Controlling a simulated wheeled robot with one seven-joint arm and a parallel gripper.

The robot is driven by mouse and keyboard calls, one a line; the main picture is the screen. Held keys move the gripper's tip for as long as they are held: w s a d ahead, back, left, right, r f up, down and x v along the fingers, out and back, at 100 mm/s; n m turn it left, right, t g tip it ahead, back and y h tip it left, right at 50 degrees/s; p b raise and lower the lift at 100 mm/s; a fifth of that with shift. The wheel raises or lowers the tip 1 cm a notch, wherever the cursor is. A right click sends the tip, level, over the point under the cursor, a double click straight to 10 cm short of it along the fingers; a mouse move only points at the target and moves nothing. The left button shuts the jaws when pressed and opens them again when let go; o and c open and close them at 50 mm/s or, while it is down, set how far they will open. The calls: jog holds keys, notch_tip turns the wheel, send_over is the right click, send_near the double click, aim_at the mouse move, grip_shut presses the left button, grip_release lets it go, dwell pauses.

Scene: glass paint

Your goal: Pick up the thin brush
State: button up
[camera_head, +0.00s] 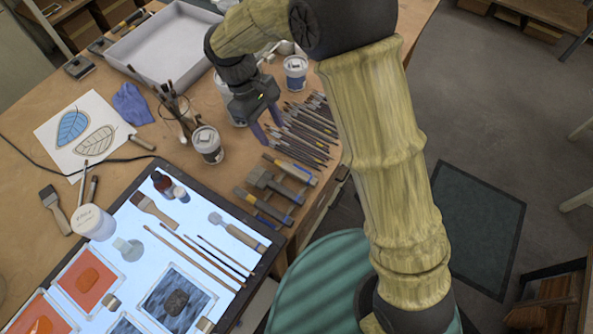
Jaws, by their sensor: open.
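Several slender brushes lie on the lit panel (205,212), roughly parallel and slanting down to the right. The shortest and thinnest-looking brush (224,255) is on their right side; I cannot tell for certain which one is the thin brush. My gripper (269,132) is open, with two purplish fingers pointing down. It is over the table's right part, beside a dense row of dark-handled tools (305,133), well up and right of the panel. Nothing shows between the fingers. My arm hides part of the table's right edge.
A glass with upright brushes (172,108) and a white paint jar (207,145) stand left of my gripper. Another jar (295,72) is behind it. A wide flat brush (154,210) lies on the panel.

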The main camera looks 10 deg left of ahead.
jog(key=p, duration=0.2)
send_over(296, 171)
jog(key=w+a, duration=0.1)
jog(key=a, duration=0.2)
notch_tip(296, 171, down, 9)
jog(key=shift+s+d+f+p, duration=0.15)
jog(key=shift+d+f+p, duration=0.25)
jog(key=shift+p, duration=0.3)
jog(key=p+x, duration=0.1)
jog(key=x, duration=0.2)
jog(key=shift+d+f+p, duration=0.1)
jog(key=shift+d+p, duration=0.2)
jog(key=shift+p, duration=0.05)
jog(key=shift+f, duration=0.4)
jog(key=shift+s+d, duration=0.1)
jog(key=shift+d, duration=0.05)
